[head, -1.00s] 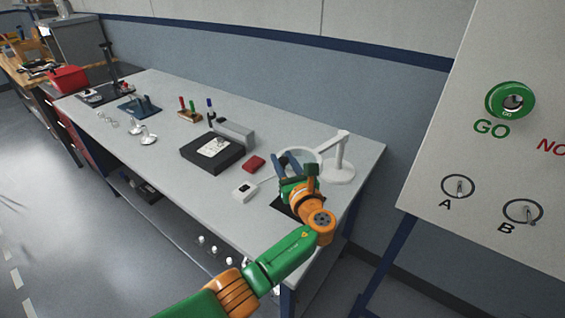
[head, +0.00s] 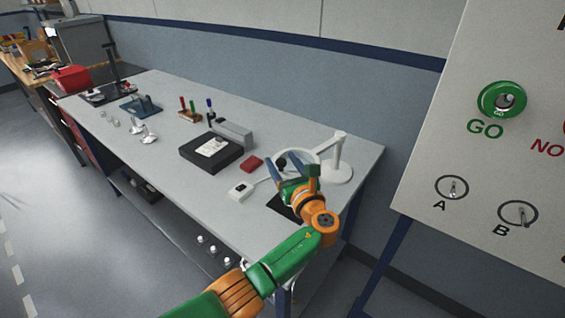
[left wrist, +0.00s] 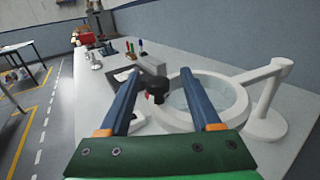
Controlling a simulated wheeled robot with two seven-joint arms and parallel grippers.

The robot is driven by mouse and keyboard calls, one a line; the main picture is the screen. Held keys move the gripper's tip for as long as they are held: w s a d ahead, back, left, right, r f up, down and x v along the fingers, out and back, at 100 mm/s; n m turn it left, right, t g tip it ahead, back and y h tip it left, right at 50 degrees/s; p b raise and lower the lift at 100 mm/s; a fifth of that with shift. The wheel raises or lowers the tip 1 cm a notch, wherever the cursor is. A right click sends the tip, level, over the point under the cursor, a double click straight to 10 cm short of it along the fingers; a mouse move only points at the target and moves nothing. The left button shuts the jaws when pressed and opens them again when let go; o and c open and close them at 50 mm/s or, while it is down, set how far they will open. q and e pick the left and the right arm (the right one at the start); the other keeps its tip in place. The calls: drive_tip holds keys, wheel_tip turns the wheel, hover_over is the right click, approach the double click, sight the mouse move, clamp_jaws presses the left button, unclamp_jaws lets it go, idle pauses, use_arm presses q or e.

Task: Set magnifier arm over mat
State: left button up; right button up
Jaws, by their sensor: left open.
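The white magnifier (head: 338,152) stands at the right end of the bench, with a ring lens on a jointed arm and a round base. In the left wrist view its ring (left wrist: 240,100) and post show at right. A dark knob (left wrist: 157,88) is at the ring's near-left edge; it also shows in the head view (head: 281,162). My left gripper (head: 288,166) is open, its blue fingers on either side of the knob in the wrist view; I cannot tell whether they touch it. The black mat (head: 283,206) lies below, partly hidden by my gripper. My right gripper is not in view.
A board with a green GO button (head: 502,99) stands at the right.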

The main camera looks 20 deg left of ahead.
use_arm(q)
drive_tip(key=v, duration=0.7)
idle(0.3)
